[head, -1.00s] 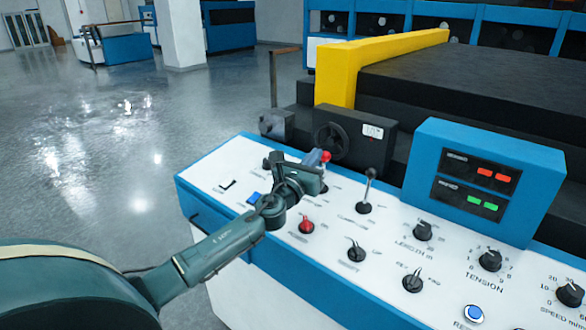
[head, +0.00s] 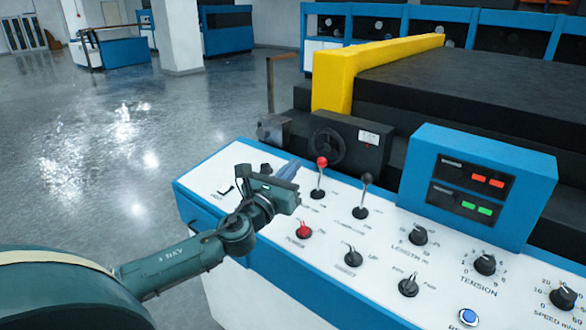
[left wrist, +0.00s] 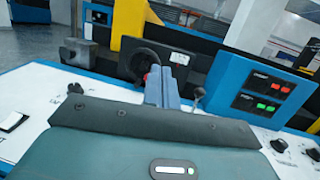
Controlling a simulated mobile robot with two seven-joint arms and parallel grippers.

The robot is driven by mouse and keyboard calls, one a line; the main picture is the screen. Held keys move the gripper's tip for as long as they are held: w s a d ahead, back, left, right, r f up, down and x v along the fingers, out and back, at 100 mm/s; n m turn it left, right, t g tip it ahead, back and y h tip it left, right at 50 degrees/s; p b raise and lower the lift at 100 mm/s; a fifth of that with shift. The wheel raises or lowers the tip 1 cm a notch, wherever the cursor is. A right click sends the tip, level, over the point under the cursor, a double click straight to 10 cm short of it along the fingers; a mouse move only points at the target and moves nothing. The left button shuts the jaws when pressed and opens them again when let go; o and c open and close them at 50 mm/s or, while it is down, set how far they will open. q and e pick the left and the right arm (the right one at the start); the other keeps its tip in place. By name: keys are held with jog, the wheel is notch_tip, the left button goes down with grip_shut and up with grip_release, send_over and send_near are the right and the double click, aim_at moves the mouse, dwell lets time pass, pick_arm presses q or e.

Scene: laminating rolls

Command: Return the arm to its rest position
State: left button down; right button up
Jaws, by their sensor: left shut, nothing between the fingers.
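My left gripper (head: 288,172) is above the left part of the white control panel (head: 330,265) in the head view. Its fingers are shut and hold nothing. They point toward the back of the panel, just left of the red-knobbed lever (head: 320,178), and look apart from it. In the left wrist view the closed blue-grey fingers (left wrist: 161,87) stand up past the wrist housing, with a bit of red beside them. The arm comes in from the left and covers part of the panel's left side. My right gripper is not in view.
A black-knobbed lever (head: 363,196), a red switch (head: 304,230) and several dials are on the panel. A blue display box (head: 478,190) stands at the right. Behind are a handwheel (head: 327,146) and a yellow rail (head: 332,80). The floor at left (head: 80,140) is open.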

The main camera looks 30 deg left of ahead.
pick_arm(q)
jog(key=shift+f, duration=0.1)
jog(key=s+d+f+n+g+y, duration=0.2)
jog(key=s+f+n+g, duration=0.3)
jog(key=f+n, duration=0.4)
jog(key=s+d+f+n+g+y, duration=0.1)
jog(key=s+d+f+n+g, duration=0.2)
jog(key=s+f+n, duration=0.6)
jog(key=s+d+f+n+g+h, duration=0.25)
jog(key=s+d+n+g, duration=0.2)
jog(key=s+n, duration=0.35)
jog(key=s+d+f+n+g+h, duration=0.25)
jog(key=s+d+n+g, duration=0.2)
jog(key=s+n, duration=0.35)
jog(key=w+d+f+m+t+h, duration=0.2)
jog(key=w+d+f+t, duration=0.3)
jog(key=f, duration=0.4)
jog(key=shift+w+d+f+t, duration=0.2)
jog(key=shift+d+t, duration=0.55)
jog(key=shift+t, duration=0.25)
jog(key=shift+d+r, duration=0.1)
